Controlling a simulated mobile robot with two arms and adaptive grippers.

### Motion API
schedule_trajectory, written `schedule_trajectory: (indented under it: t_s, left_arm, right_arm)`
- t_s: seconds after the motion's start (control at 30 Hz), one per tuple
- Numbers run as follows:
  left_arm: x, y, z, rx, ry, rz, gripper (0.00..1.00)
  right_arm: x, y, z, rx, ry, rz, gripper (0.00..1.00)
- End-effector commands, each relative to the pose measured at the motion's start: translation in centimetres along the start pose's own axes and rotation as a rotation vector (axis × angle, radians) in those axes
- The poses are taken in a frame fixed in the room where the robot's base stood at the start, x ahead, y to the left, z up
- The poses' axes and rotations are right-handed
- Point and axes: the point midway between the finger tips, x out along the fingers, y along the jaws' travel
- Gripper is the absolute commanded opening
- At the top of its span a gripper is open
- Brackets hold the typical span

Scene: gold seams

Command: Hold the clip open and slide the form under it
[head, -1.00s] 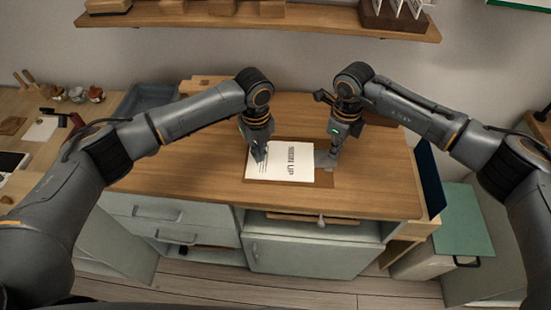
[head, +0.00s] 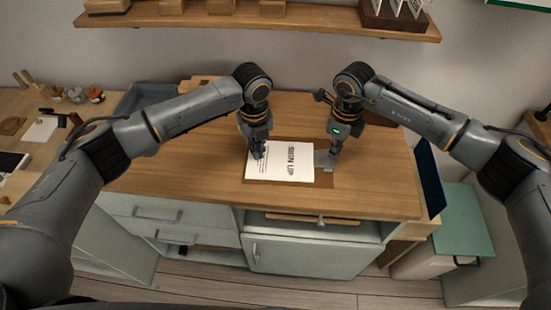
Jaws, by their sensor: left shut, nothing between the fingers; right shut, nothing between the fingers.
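The form (head: 280,168), a white sheet with a bold dark heading, lies on the brown clipboard (head: 325,182) on the wooden worktop. Its right edge is beside the grey clip (head: 322,159) at the board's right end. I cannot tell whether the edge is under the clip. My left gripper (head: 258,156) is shut and empty, with its fingertips at the left part of the form. My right gripper (head: 332,160) is shut and empty at the clip, partly covering it. Whether the clip is raised is too small to tell.
A blue-grey tray (head: 148,97) stands at the worktop's back left. A side table (head: 38,150) at the left holds small items. A shelf (head: 270,18) runs along the wall above. The front and left of the worktop are clear.

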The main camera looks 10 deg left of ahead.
Motion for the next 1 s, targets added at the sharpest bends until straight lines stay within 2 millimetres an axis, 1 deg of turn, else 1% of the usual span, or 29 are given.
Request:
schedule_trajectory:
  t_s: [0.17, 0.63, 1.0]
  left_arm:
    - [0.0, -0.1, -0.1, 0.0, 0.0, 0.0, 0.0]
    - [0.0, -1.6, -0.8, -0.001, 0.0, 0.0, 0.0]
    - [0.0, -1.6, -0.8, -0.001, -0.001, 0.0, 0.0]
  right_arm:
    - [0.1, 0.0, 0.0, 0.0, 0.001, 0.001, 0.0]
    - [0.1, 0.0, 0.0, 0.0, 0.001, 0.001, 0.0]
    - [0.1, 0.0, 0.0, 0.0, 0.001, 0.001, 0.0]
